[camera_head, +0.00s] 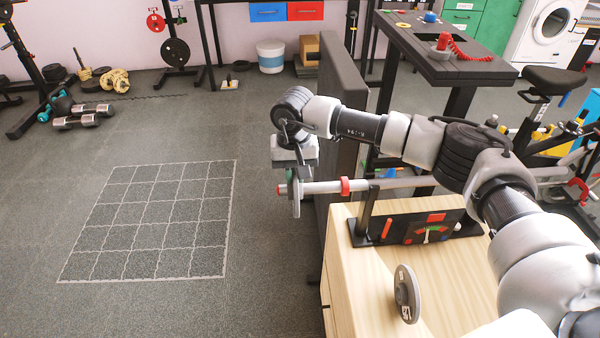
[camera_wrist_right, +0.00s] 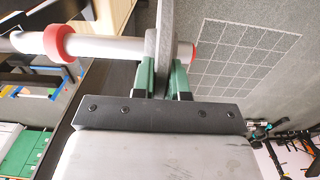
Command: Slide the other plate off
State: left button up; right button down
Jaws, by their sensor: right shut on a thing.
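My right gripper (camera_head: 293,176) is shut on a grey plate (camera_head: 296,200) from above. In the right wrist view, the green fingers (camera_wrist_right: 164,80) clasp the grey plate (camera_wrist_right: 165,35) by its edge. The plate is at the outer end of a light metal bar (camera_head: 318,188), just inboard of its red tip (camera_head: 281,190). I cannot tell whether it bears on the bar. A red ring (camera_head: 346,187) is further along the bar. Another grey plate (camera_head: 405,293) stands on edge on the wooden top. My left gripper is not in view.
The bar is held by a black stand (camera_head: 366,215) on the wooden top (camera_head: 380,320). A dark upright panel (camera_head: 342,110) is close behind my gripper. The floor with a marked grid (camera_head: 160,220) is clear at left.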

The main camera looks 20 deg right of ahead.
jog(key=w+a+b, duration=0.2)
jog(key=a, duration=0.6)
jog(key=shift+w+a+r+b, duration=0.15)
jog(key=shift+w+a+b, duration=0.05)
jog(key=shift+a+b, duration=0.1)
dwell(1.1)
